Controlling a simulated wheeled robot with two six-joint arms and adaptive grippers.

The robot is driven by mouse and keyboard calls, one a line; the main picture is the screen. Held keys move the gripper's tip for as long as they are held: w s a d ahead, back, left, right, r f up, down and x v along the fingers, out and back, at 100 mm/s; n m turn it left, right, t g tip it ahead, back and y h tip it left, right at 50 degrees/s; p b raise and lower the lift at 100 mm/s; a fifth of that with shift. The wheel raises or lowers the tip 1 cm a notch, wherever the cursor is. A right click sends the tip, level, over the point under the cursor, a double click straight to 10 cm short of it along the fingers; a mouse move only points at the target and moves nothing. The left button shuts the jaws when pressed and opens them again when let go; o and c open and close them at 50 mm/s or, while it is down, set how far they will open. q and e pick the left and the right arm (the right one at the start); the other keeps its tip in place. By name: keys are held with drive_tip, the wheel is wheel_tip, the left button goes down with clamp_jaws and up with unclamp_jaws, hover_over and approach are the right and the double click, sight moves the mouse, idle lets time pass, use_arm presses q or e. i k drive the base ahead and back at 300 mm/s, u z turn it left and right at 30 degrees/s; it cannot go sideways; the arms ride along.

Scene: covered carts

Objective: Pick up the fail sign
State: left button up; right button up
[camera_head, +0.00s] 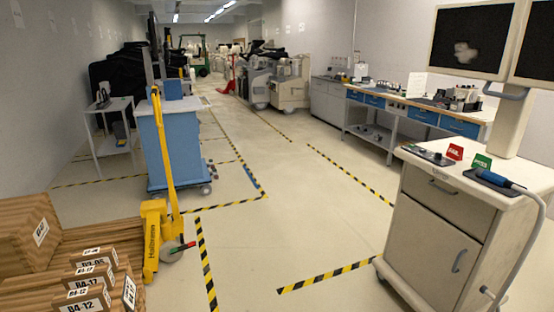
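The red fail sign (455,152) is a small upright block with white lettering. It stands on the light top of the white cart (428,222) at the right. A green sign (481,161) of similar shape, with white lettering, stands just to its right. Neither of my grippers shows in the head view.
On the cart top, a dark device (428,155) lies left of the signs and a blue-handled tool with a cable (493,178) lies in front. Monitors (475,42) rise behind. A yellow pallet jack (155,235) and stacked boxes (85,300) are at left. The middle floor (290,215) is clear.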

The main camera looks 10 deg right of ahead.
sight(455, 151)
drive_tip(key=z, duration=0.15)
drive_tip(key=i, duration=1.3)
drive_tip(key=z, duration=0.7)
drive_tip(key=i, duration=0.95)
drive_tip(key=z, duration=1.65)
drive_tip(key=i, duration=1.05)
drive_tip(key=z, duration=0.8)
